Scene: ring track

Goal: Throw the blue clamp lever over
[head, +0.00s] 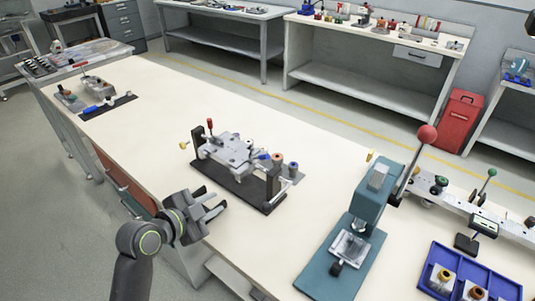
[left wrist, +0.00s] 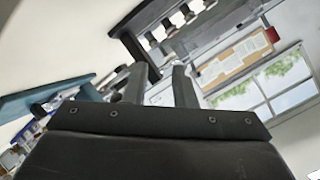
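A clamping fixture (head: 235,150) with a grey top plate on a dark base stands in the middle of the bench in the head view. A blue clamp lever (head: 263,156) lies low at its right side, near orange-brown and grey cylinders. A red-knobbed lever (head: 210,124) stands upright at its left side. My left gripper (head: 213,200) is open and empty near the bench's front edge, in front of the fixture and apart from it. Its two separated fingers (left wrist: 159,84) also show in the left wrist view. My right gripper is not in view.
A teal press (head: 368,205) with a red ball handle (head: 427,134) stands right of the fixture. A blue tray (head: 437,258) with parts sits at the lower right. A dark mat (head: 122,100) with a blue-handled tool lies at far left. The bench between is clear.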

